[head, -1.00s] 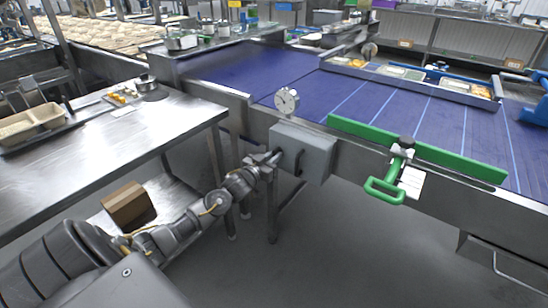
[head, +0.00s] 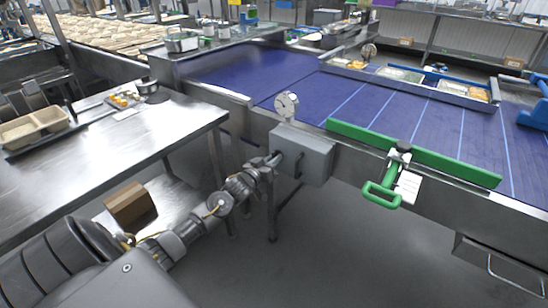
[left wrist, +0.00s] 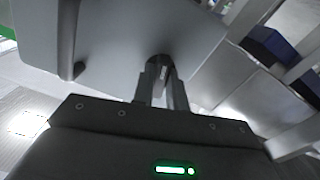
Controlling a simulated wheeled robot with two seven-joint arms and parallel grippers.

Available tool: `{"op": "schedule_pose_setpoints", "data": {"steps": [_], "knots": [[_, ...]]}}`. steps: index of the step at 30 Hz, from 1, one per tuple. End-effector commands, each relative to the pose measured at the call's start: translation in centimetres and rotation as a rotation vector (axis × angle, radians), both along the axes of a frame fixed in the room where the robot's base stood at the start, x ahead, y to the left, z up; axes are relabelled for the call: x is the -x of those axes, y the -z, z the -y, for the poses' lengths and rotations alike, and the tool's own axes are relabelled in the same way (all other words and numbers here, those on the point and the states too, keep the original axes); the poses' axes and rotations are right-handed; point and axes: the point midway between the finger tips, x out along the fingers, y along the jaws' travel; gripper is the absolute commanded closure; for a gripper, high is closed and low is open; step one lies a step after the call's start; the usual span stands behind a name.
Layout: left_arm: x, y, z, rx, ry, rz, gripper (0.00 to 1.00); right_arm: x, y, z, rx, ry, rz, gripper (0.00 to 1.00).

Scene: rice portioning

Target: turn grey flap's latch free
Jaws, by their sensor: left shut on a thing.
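The grey flap (head: 310,157) is a grey box-like panel on the side of the conveyor frame, with a dark bar handle on its front. It also shows large in the left wrist view (left wrist: 120,35). My left gripper (head: 270,162) is at the left edge of the flap. In the left wrist view my left gripper (left wrist: 163,85) is shut on the small dark latch (left wrist: 160,64). The fingers hide most of the latch, so its exact turn angle is hard to tell. The flap looks closed. My right gripper is not in view.
A round dial gauge (head: 287,105) stands above the flap. A green bar with a green handle (head: 382,194) lies on the conveyor's near edge to the right. A steel table (head: 130,150) stands at left, with a cardboard box (head: 130,205) on its lower shelf.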

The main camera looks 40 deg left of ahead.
Motion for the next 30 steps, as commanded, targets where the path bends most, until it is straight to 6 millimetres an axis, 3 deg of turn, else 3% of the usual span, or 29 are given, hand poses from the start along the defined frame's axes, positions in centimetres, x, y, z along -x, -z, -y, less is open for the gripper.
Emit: {"op": "schedule_pose_setpoints", "data": {"steps": [13,30], "knots": [[0.0,0.0,0.0,0.034,-0.001,0.0,1.0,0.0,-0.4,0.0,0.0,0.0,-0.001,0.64],[0.0,0.0,0.0,0.296,0.0,0.006,1.0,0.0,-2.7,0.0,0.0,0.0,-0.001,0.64]]}}
